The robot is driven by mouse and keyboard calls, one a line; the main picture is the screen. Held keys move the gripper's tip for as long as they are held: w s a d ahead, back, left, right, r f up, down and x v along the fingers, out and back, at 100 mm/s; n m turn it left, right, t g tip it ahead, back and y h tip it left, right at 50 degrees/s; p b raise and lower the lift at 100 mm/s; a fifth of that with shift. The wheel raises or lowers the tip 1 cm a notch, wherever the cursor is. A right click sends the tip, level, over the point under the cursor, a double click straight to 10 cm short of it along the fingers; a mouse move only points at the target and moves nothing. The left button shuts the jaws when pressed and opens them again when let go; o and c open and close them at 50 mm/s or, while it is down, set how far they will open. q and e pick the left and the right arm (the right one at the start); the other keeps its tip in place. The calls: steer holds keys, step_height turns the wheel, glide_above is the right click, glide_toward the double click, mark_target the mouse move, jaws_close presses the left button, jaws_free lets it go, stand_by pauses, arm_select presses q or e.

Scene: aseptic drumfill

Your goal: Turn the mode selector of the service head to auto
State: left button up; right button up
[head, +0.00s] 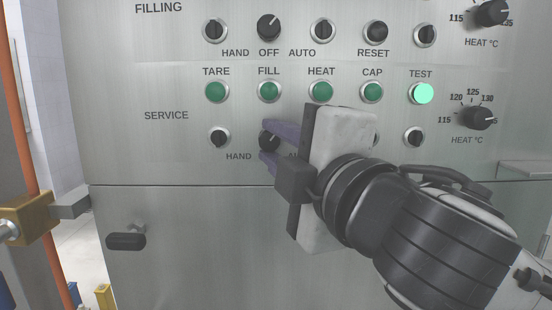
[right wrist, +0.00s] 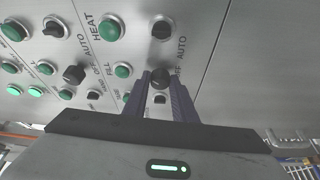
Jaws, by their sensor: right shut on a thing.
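The service head's mode selector (head: 268,142) is a black knob in the SERVICE row of the steel panel, between the HAND label and the partly covered AUTO label. My right gripper (head: 266,146) is shut on it, with one purple finger above and one below in the head view. In the right wrist view the knob (right wrist: 160,78) sits between the two purple fingers (right wrist: 160,95). The gripper body hides part of the SERVICE row, including the OFF label. I cannot tell which way the knob points. My left gripper is not in view.
Green TARE (head: 216,92), FILL (head: 269,91), HEAT (head: 321,91) and CAP buttons sit just above, beside a lit TEST button (head: 423,93). The filling selector (head: 268,27) is higher up. A heat dial (head: 478,118) is at right, and a black handle (head: 126,241) at lower left.

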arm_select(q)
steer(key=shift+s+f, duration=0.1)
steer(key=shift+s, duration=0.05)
arm_select(e)
steer(key=shift+m, duration=0.4)
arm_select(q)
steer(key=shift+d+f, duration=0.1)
arm_select(e)
steer(key=o, duration=1)
arm_select(q)
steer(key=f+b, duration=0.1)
steer(key=b, duration=0.2)
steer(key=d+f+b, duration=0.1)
steer(key=b, duration=0.2)
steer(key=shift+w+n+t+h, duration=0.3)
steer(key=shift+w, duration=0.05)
arm_select(e)
steer(key=v, duration=1)
steer(key=shift+s+f, duration=0.15)
